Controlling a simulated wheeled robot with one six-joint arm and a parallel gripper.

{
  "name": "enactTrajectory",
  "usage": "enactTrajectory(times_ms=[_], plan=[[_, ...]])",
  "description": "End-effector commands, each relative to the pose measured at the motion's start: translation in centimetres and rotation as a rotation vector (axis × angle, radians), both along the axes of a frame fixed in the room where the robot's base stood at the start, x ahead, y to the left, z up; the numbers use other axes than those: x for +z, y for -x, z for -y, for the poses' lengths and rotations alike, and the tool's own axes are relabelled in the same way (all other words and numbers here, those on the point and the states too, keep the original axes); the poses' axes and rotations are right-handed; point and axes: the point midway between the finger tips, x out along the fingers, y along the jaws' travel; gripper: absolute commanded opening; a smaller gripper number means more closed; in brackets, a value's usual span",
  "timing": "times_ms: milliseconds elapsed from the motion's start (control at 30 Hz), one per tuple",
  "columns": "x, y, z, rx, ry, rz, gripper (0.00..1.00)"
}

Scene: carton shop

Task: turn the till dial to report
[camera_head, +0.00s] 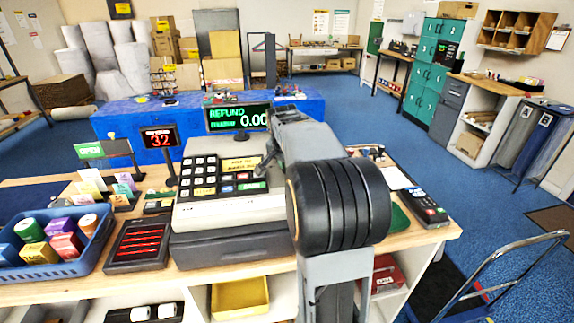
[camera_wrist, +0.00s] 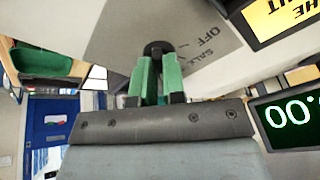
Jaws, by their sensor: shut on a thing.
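The till (camera_head: 230,213) stands on the wooden counter in the head view, with a black key panel. Its green-lit display (camera_head: 237,117) reads REFUND and 0.00, and it shows in part in the wrist view (camera_wrist: 290,118). The black till dial (camera_wrist: 158,47) is on the till's grey face in the wrist view, with OFF and SALE printed beside it. The green fingers of my gripper (camera_wrist: 157,72) are shut on the dial. The report mark cannot be made out. In the head view my arm hides the dial.
A blue basket of coloured boxes (camera_head: 96,249) and a black tray with red items (camera_head: 139,243) stand left of the till. A small red display (camera_head: 160,137) reads 32. A card terminal (camera_head: 424,207) lies to the right. A trolley (camera_head: 500,270) stands at the lower right.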

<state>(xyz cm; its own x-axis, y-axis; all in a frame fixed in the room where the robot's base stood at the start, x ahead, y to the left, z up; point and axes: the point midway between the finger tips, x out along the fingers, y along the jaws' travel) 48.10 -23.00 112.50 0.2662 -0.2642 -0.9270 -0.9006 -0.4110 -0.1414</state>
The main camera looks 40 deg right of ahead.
Motion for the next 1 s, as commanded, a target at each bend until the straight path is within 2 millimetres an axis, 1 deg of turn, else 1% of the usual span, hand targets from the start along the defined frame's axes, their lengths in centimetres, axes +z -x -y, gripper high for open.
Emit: enactTrajectory(times_ms=[33, 200, 400, 700, 1000], plan=[[-0.66, 0.06, -0.13, -0.035, -0.015, -0.009, 0.0], [-0.69, 0.06, -0.12, -0.154, -0.038, 0.001, 0.0], [-0.68, 0.07, -0.12, -0.255, -0.058, 0.01, 0.0], [-0.68, 0.06, -0.13, -0.327, -0.073, 0.016, 0.0], [-0.68, 0.05, -0.13, -0.336, -0.075, 0.016, 0.0]])
